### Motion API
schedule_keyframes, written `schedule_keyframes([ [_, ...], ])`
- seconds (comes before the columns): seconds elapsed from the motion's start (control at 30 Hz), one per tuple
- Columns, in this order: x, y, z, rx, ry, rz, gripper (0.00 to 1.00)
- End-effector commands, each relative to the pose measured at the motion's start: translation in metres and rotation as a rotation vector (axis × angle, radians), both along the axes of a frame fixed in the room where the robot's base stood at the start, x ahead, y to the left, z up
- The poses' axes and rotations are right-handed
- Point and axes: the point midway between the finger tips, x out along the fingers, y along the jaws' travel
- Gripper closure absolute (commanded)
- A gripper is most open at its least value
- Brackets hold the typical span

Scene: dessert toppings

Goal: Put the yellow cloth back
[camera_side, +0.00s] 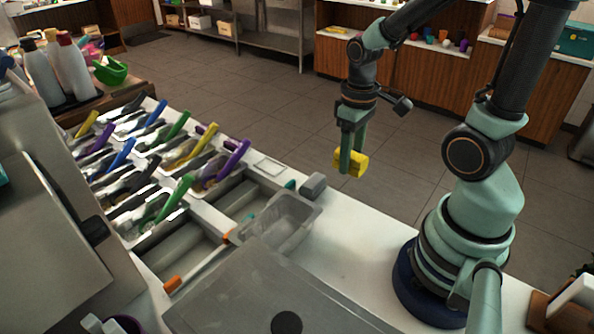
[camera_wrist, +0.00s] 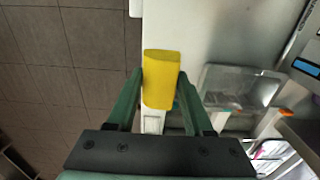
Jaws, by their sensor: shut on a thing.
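The yellow cloth (camera_side: 358,161) is a small folded block held at the tips of my gripper (camera_side: 352,160), up in the air. In the side view it shows against the floor beyond the white counter. In the wrist view the yellow cloth (camera_wrist: 160,78) sits between the two green fingers of my gripper (camera_wrist: 160,92), which are shut on it. White counter surface shows below and beyond it there. The fingers hide parts of the cloth's sides.
The white counter (camera_side: 345,250) is mostly clear beside my base. A grey block (camera_side: 313,185) and a clear bin (camera_side: 280,232) sit near the topping wells. Several bins hold coloured-handled scoops at left. A metal lid (camera_side: 270,300) lies in front.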

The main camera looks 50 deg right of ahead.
Motion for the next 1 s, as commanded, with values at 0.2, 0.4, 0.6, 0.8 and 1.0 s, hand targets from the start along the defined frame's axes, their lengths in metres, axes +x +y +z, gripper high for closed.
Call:
schedule_keyframes([
  [0.2, -0.001, 0.001, -0.045, 0.002, 0.008, 0.0, 0.93],
  [0.4, 0.0, 0.0, -0.071, 0.001, 0.004, 0.0, 0.93],
  [0.6, 0.0, 0.0, -0.081, 0.0, 0.001, 0.0, 0.93],
  [0.8, 0.0, 0.0, -0.1, 0.001, 0.004, 0.0, 0.93],
  [1.0, 0.0, 0.0, -0.114, 0.0, 0.001, 0.0, 0.93],
])
